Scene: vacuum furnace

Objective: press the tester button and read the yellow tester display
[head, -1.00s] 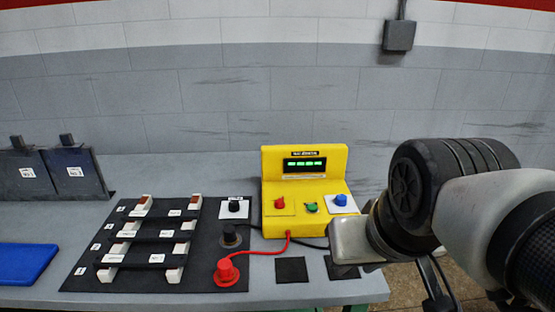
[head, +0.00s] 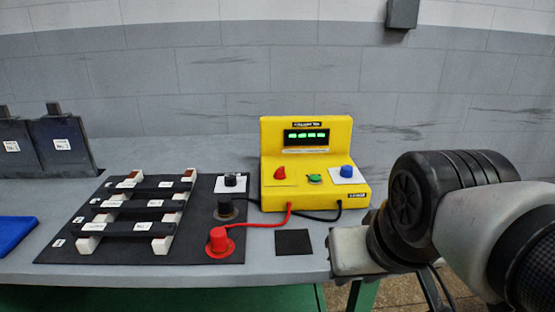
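The yellow tester (head: 272,162) stands on the right part of the grey bench. Its dark display (head: 306,138) is lit with several green characters that look like dashes or blocks; I cannot read a value. On its sloped front are a red jack (head: 280,173), a green button or knob (head: 315,179) and a blue button (head: 347,172) on a white label. A red lead and a black lead run from its front. My arm reaches in from the right, with its end near the bench's right edge, right of and below the tester. My gripper's fingers are not visible.
A black mat (head: 190,245) holds a rack of dark bars on white supports (head: 160,244), a red probe (head: 218,241) and black knobs (head: 224,207). A black square (head: 294,242) lies before the tester. Dark plates (head: 62,150) stand at left, near a blue tray (head: 14,233).

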